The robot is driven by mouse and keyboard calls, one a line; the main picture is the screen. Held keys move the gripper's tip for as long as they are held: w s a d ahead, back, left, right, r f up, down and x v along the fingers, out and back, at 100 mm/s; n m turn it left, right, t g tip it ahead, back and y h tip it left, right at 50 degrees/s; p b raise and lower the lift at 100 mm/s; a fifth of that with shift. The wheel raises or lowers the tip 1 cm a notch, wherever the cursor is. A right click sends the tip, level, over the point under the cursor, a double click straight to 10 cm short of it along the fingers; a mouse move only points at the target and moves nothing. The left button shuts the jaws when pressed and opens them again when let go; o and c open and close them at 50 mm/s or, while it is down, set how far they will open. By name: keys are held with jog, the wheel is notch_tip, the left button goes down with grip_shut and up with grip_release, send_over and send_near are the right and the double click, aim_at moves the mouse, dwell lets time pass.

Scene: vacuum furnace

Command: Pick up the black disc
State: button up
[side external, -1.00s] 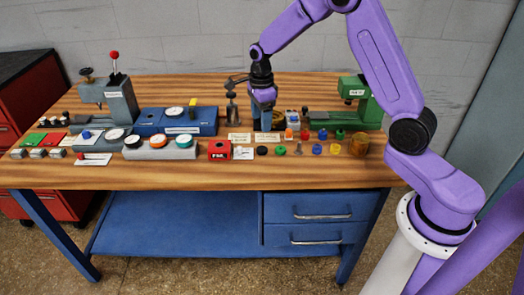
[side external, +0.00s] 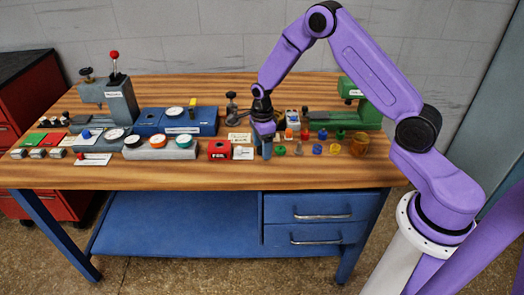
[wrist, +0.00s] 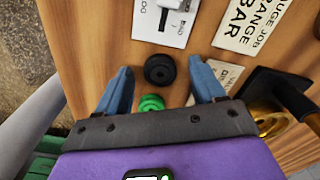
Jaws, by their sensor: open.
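The black disc (wrist: 160,69) lies on the wooden table in the wrist view, a small round piece with a recessed centre. My gripper (wrist: 161,66) is open, with one blue finger on each side of the disc and visible gaps to both. In the side external view my gripper (side external: 266,155) points down at the front row of small parts and hides the disc. How high the fingertips are above the table is hard to tell.
A green disc (wrist: 151,103) sits close to the black one, also between the fingers. Printed cards (wrist: 250,22) and a brass-coloured round part (wrist: 268,118) lie nearby. In the side external view, a red box (side external: 218,149) stands left, several small coloured parts right.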

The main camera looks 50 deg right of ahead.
jog(key=c, duration=1.1)
jog(key=shift+c, duration=0.2)
jog(key=shift+r, duration=0.1)
